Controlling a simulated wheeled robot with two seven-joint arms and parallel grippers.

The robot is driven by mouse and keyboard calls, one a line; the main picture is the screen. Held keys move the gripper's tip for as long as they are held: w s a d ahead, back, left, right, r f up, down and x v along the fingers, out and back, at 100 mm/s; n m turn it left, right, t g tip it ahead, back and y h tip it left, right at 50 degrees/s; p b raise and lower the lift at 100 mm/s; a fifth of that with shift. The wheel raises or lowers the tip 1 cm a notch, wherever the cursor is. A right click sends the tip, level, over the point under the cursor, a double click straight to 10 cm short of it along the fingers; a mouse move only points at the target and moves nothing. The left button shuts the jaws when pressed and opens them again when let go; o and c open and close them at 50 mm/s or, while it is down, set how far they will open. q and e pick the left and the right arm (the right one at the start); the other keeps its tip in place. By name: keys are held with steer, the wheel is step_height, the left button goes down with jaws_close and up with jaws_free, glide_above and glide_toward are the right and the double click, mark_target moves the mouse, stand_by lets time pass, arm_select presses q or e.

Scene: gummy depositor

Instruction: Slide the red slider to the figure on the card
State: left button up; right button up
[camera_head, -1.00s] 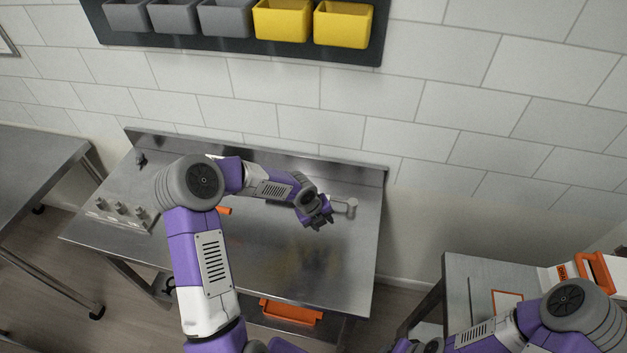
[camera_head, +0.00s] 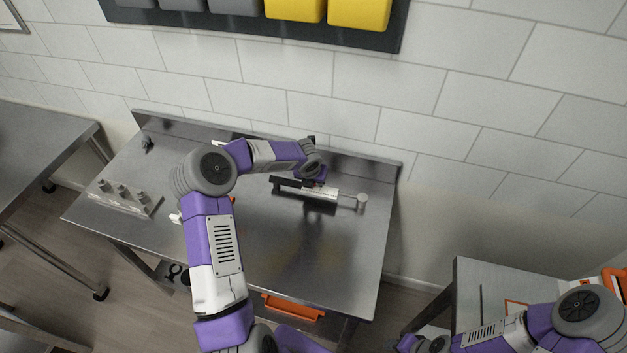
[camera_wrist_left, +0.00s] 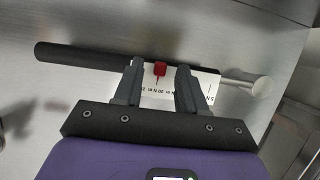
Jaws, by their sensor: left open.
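The red slider (camera_wrist_left: 160,68) sits on a white scale strip (camera_wrist_left: 150,86) with black marks. In the left wrist view, a black handle is at the strip's left and a silver rod end at its right. My left gripper (camera_wrist_left: 159,76) is open, with one finger on each side of the slider and a visible gap to each. In the head view, the gripper (camera_head: 314,180) is over the depositor (camera_head: 320,193), which lies on the steel table; the slider cannot be made out there. I cannot make out the card's figure.
The steel table (camera_head: 290,260) is mostly clear in front of the depositor. A block with several knobs (camera_head: 125,197) stands at its left. An orange tray (camera_head: 293,307) is below the front edge. Another table (camera_head: 480,275) with an orange-framed sheet (camera_head: 515,308) is at right.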

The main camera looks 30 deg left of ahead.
arm_select(q)
jaws_close()
stand_by(0.5)
